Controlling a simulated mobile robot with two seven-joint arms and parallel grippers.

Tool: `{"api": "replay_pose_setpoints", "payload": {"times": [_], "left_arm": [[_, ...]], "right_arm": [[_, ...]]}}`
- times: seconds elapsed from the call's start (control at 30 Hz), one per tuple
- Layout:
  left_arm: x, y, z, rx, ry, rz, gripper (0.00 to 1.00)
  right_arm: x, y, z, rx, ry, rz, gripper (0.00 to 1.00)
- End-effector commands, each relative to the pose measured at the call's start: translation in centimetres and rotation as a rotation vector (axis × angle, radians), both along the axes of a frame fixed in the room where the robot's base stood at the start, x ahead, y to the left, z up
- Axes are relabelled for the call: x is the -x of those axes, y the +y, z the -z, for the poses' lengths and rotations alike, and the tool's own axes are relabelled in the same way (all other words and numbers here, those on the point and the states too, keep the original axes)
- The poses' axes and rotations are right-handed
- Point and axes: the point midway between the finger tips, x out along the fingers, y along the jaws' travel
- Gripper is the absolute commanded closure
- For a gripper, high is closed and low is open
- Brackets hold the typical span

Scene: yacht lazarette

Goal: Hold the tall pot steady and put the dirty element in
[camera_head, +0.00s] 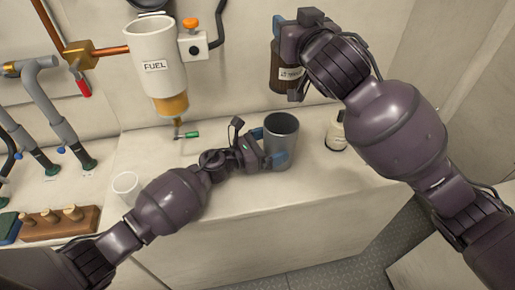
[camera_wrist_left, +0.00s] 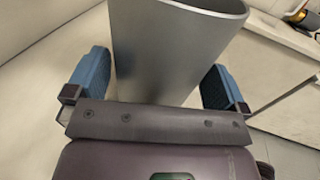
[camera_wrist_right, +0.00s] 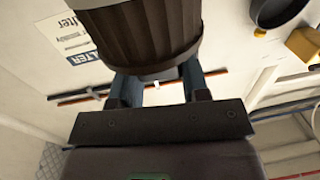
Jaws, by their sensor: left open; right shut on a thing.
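The tall pot (camera_head: 284,138), a grey metal cylinder with an open top, stands upright on the bench. My left gripper (camera_head: 267,146) is open with its blue fingers on either side of the pot; in the left wrist view the pot (camera_wrist_left: 175,55) stands between them with gaps at both sides. My right gripper (camera_head: 291,58) is shut on the dirty element (camera_head: 282,72), a dark brown pleated cylinder with a label. It holds the element in the air above and behind the pot. In the right wrist view the element's pleats (camera_wrist_right: 150,35) show beyond the fingers.
A white FUEL housing (camera_head: 157,62) with an amber bowl hangs on the wall at left. A small labelled bottle (camera_head: 336,134) stands right of the pot. Pipes run along the left wall.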

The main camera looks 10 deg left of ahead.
Motion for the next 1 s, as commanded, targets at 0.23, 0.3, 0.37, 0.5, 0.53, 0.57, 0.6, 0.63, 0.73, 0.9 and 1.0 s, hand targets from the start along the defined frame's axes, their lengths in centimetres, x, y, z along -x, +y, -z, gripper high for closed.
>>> {"api": "replay_pose_setpoints", "payload": {"times": [0.23, 0.3, 0.37, 0.5, 0.53, 0.57, 0.6, 0.63, 0.73, 0.9, 1.0], "left_arm": [[-0.72, -1.20, -0.01, 0.000, 0.000, 0.001, 0.00], [-0.77, -1.27, 0.01, -0.001, 0.001, 0.001, 0.00], [-0.77, -1.27, 0.01, -0.001, 0.001, 0.001, 0.00], [-0.76, -1.26, 0.01, -0.001, 0.001, 0.001, 0.00], [-0.76, -1.26, 0.01, -0.001, 0.001, 0.001, 0.05], [-0.75, -1.25, 0.00, -0.001, 0.001, 0.001, 0.09], [-0.75, -1.25, 0.00, -0.001, 0.001, 0.001, 0.15], [-0.75, -1.25, 0.00, -0.001, 0.001, 0.001, 0.20], [-0.75, -1.24, 0.00, -0.001, 0.001, 0.001, 0.34], [-0.75, -1.23, 0.00, -0.001, 0.001, 0.001, 0.34], [-0.75, -1.23, 0.00, -0.001, 0.001, 0.001, 0.34]], "right_arm": [[0.01, 0.01, -0.07, 0.000, -0.001, 0.000, 1.00], [0.01, 0.01, -0.07, 0.000, -0.001, 0.000, 1.00], [0.01, 0.01, -0.07, -0.001, -0.002, 0.000, 1.00], [0.01, 0.01, -0.07, -0.001, -0.002, 0.000, 1.00], [0.01, 0.01, -0.07, -0.001, -0.002, 0.000, 1.00], [0.01, 0.01, -0.07, -0.001, -0.002, 0.000, 1.00], [0.01, 0.01, -0.07, -0.001, -0.002, 0.000, 1.00], [0.01, 0.01, -0.07, -0.001, -0.002, 0.000, 1.00], [0.01, 0.01, -0.07, 0.000, -0.001, 0.000, 1.00], [0.01, 0.01, -0.07, 0.000, -0.001, 0.000, 1.00], [0.04, 0.02, -0.06, -0.001, -0.001, -0.001, 1.00]]}}
